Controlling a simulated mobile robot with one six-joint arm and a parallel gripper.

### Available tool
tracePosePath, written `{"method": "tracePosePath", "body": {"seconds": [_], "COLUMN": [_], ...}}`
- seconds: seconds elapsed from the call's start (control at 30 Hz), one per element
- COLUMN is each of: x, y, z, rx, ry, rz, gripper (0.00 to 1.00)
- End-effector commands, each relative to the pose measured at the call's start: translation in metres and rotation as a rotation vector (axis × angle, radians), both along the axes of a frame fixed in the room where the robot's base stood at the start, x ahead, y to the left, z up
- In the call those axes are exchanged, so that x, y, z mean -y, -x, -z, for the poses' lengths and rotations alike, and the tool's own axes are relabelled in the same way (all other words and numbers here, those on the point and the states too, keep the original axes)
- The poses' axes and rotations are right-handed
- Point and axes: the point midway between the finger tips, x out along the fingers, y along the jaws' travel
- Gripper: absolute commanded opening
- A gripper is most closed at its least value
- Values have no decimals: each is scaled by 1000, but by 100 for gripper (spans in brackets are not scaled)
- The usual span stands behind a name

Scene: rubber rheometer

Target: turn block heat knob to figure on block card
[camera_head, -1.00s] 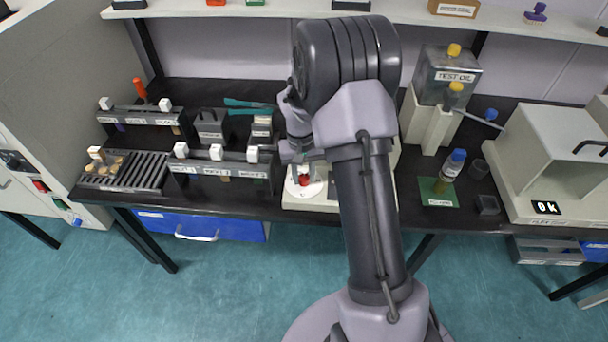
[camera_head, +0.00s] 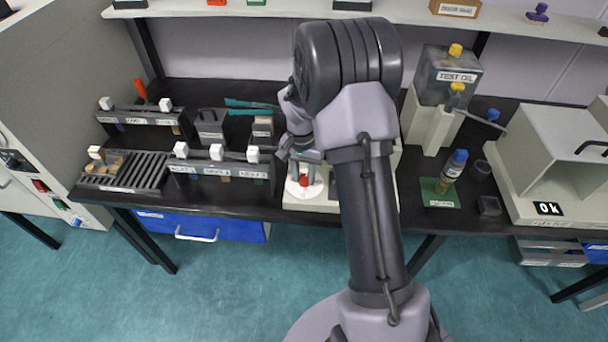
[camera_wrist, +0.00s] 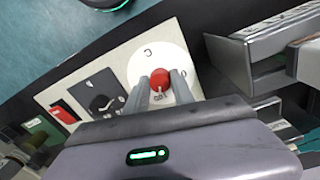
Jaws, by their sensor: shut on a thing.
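A red knob (camera_wrist: 160,80) sits on a round white dial (camera_wrist: 140,62) on the pale front panel of a machine. It also shows in the head view as a small red spot (camera_head: 304,180). My gripper (camera_wrist: 162,88) is shut on this knob, one finger on each side of it. Small dark marks show on the dial, one near the fingers, but I cannot read them for sure. The knob's pointer is hidden or too small to tell. I cannot make out which label is the block card.
Beside the dial are a black knob plate (camera_wrist: 103,94) and a red switch (camera_wrist: 64,112). A grey metal rack (camera_wrist: 235,62) stands close by my fingers in the wrist view. Racks with white-topped pieces (camera_head: 218,168) stand left of my gripper in the head view.

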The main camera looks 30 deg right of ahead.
Motion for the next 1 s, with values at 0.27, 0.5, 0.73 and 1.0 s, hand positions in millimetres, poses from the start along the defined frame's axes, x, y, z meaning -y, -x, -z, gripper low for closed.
{"method": "tracePosePath", "body": {"seconds": [0.27,0.5,0.73,1.0], "x": [0,0,0,-2], "y": [-1,0,0,-3], "z": [-1,0,-2,-76], "rx": [1,1,1,6], "ry": [0,1,1,2], "rz": [0,0,-1,-1], "gripper": [0,51,51,51]}}
